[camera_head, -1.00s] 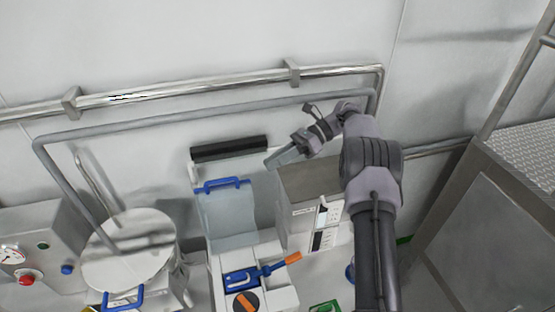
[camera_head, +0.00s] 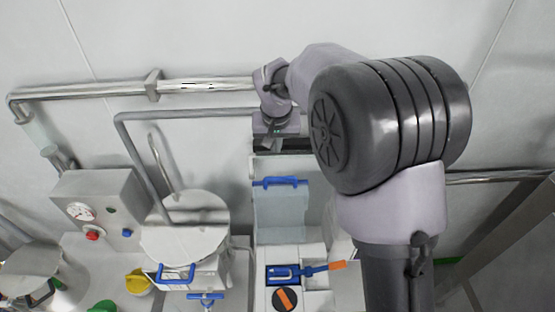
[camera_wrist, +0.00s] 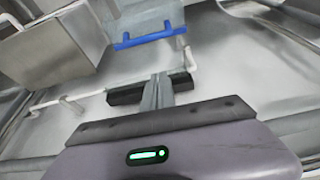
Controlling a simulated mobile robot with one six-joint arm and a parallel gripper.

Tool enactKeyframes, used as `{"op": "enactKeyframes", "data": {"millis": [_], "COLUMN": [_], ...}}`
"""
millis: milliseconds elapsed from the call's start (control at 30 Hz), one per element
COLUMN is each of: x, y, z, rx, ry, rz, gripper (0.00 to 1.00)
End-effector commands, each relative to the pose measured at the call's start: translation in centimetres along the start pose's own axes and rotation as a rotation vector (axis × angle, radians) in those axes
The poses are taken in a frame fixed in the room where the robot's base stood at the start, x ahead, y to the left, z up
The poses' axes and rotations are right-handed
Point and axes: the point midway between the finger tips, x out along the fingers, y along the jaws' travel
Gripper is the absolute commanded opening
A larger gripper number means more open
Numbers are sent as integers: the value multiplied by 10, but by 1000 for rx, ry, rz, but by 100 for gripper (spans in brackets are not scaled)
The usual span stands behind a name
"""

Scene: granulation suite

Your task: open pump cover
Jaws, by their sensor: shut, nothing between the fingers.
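The pump cover is a clear, bluish panel (camera_head: 282,215) with a blue handle (camera_head: 277,181) along its top edge. It stands raised behind a white pump unit (camera_head: 312,251), whose blue part and orange-tipped lever (camera_head: 337,266) are exposed. In the wrist view the cover (camera_wrist: 147,20) and its blue handle (camera_wrist: 150,34) appear at the top.
A grey box (camera_wrist: 62,50) stands beside the cover. Wall pipes (camera_head: 90,91) run behind. A lidded round vessel (camera_head: 185,225) and a gauge box (camera_head: 98,210) stand to the left. My arm hides the area at right.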

Motion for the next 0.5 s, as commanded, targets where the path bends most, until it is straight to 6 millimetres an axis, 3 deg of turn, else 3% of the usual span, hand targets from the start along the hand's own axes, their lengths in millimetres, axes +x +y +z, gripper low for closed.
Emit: {"op": "enactKeyframes", "data": {"millis": [167,500], "x": [20,95], "y": [-3,-3], "z": [-1,-2], "rx": [-25,-20], "ry": [13,12], "rz": [-1,-1], "gripper": [0,0]}}
